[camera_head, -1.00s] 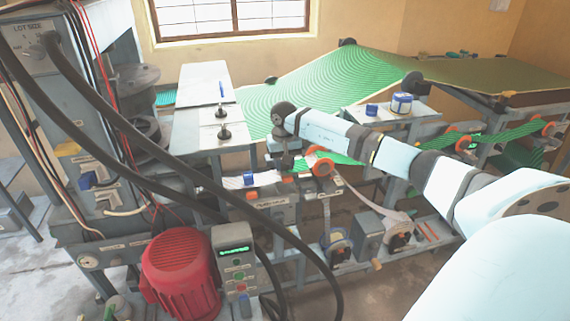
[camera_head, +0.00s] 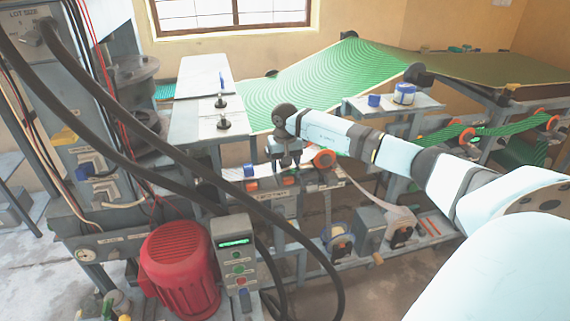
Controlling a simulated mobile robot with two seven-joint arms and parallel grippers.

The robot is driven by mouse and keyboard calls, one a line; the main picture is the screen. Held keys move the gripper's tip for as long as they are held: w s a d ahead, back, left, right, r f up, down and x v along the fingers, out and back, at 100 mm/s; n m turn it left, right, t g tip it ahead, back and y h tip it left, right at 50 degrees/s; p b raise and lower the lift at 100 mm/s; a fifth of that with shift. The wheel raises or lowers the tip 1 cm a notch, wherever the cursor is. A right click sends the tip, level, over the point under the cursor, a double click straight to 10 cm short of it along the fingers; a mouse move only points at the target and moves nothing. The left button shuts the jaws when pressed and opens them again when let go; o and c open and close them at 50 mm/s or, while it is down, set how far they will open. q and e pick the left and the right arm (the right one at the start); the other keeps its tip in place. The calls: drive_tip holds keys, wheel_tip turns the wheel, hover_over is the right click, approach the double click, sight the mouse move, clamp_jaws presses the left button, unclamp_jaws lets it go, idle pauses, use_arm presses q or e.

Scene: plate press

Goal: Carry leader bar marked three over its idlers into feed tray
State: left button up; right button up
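My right arm comes in from the right and its gripper (camera_head: 286,163) points down over the feed area at the middle of the press line. The fingers are small and dark, and I cannot tell whether they are open or shut. An orange idler (camera_head: 324,159) is just right of the gripper. No leader bar marked three can be made out; one may be hidden at the fingers. My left gripper is not in view.
Green patterned web (camera_head: 330,90) slopes behind. More orange idlers (camera_head: 467,136) carry green web at the right. A red motor (camera_head: 180,270), a control box (camera_head: 236,250) and thick black hoses stand in front. A pale table (camera_head: 200,115) is left of the gripper.

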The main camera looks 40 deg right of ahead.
wheel_tip(320, 180, up, 14)
idle(0.6)
drive_tip(key=shift+f, duration=0.1)
idle(0.4)
